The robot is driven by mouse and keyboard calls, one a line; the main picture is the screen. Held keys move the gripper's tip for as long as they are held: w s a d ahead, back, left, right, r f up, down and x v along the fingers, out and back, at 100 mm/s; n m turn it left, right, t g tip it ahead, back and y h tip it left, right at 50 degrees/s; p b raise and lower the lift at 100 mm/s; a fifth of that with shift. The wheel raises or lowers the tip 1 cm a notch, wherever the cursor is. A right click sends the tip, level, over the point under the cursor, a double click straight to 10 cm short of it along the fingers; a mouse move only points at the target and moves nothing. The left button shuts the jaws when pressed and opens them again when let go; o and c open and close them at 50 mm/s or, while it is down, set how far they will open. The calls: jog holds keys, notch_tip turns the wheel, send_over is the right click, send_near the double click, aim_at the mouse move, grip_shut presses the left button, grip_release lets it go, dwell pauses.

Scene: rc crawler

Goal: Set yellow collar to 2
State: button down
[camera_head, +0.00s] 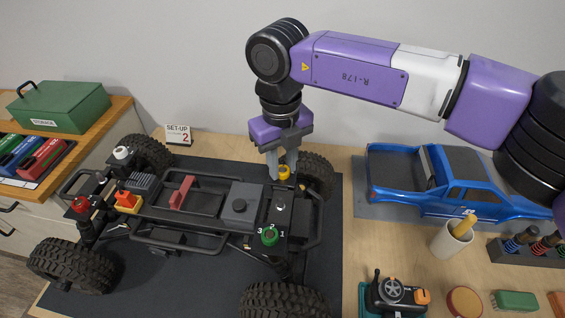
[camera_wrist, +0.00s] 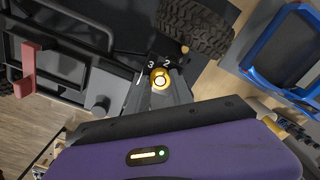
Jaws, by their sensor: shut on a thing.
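The yellow collar (camera_head: 284,174) sits on top of a rear shock of the black crawler chassis (camera_head: 240,207), near the far right wheel. My gripper (camera_head: 282,168) points down over it, with its fingers closed on the collar's sides. In the wrist view the yellow collar (camera_wrist: 160,78) shows between the fingertips (camera_wrist: 161,84). White digits 1, 3 and 2 stand around it on a dark plate. I cannot tell which digit the collar's mark faces. A set-up card (camera_head: 178,134) with a red 2 stands behind the chassis.
A green collar (camera_head: 270,236) with its own digits, a red collar (camera_head: 81,204) and a white collar (camera_head: 122,153) are on the other corners. A blue truck body (camera_head: 450,185) lies at the right. A cup (camera_head: 452,240) and a transmitter (camera_head: 394,293) stand nearer.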

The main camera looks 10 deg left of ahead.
aim_at(282, 170)
jog(key=c, duration=1.1)
grip_release()
jog(key=shift+r+b, duration=0.45)
jog(key=shift+r, duration=3.45)
jog(key=shift+a, duration=0.1)
